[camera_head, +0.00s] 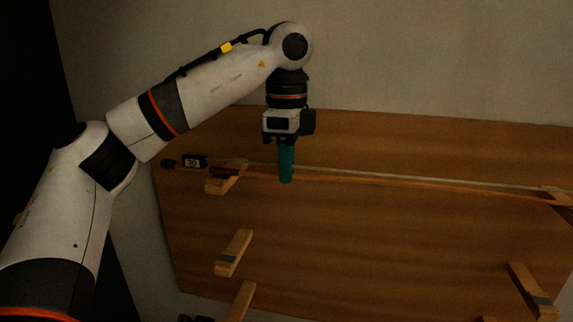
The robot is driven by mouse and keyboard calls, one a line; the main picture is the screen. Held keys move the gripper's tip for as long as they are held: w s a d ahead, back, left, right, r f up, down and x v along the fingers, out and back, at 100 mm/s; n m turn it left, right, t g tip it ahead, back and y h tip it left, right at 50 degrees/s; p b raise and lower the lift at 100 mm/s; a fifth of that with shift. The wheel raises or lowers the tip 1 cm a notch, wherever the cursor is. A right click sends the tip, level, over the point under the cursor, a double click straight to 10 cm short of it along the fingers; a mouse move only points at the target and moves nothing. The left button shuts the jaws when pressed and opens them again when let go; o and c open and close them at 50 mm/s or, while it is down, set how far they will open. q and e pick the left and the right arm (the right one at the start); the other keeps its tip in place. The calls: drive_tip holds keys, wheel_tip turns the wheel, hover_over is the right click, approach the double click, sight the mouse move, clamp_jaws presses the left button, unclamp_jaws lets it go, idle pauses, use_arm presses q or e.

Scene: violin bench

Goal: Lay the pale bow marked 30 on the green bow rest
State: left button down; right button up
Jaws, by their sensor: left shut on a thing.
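The pale bow (400,184) runs nearly level from left to right, its dark frog (225,171) at the left. A black tag reading 30 (196,162) shows at its left end. My left gripper (286,178) points straight down from above, its teal fingers shut on the bow a little right of the frog. The bow passes over a wooden block (217,186) at the left and another (552,194) at the right; I cannot tell whether it touches them. I cannot make out a green bow rest. My right gripper is not in view.
More wooden blocks with dark pads stand lower on the brown wooden board (380,250), at the left (238,243) and at the right (522,277). A small dark object (195,318) shows at the bottom edge. The board's middle is clear.

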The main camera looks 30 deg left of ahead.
use_arm(q)
drive_tip(key=shift+f+b, duration=0.3)
drive_tip(key=shift+f, duration=0.15)
idle(0.4)
drive_tip(key=c, duration=1.5)
unclamp_jaws()
drive_tip(key=shift+o, duration=0.2)
drive_tip(key=shift+r, duration=0.15)
drive_tip(key=shift+r, duration=0.3)
wheel_tip(320, 180, up, 11)
drive_tip(key=p, duration=0.2)
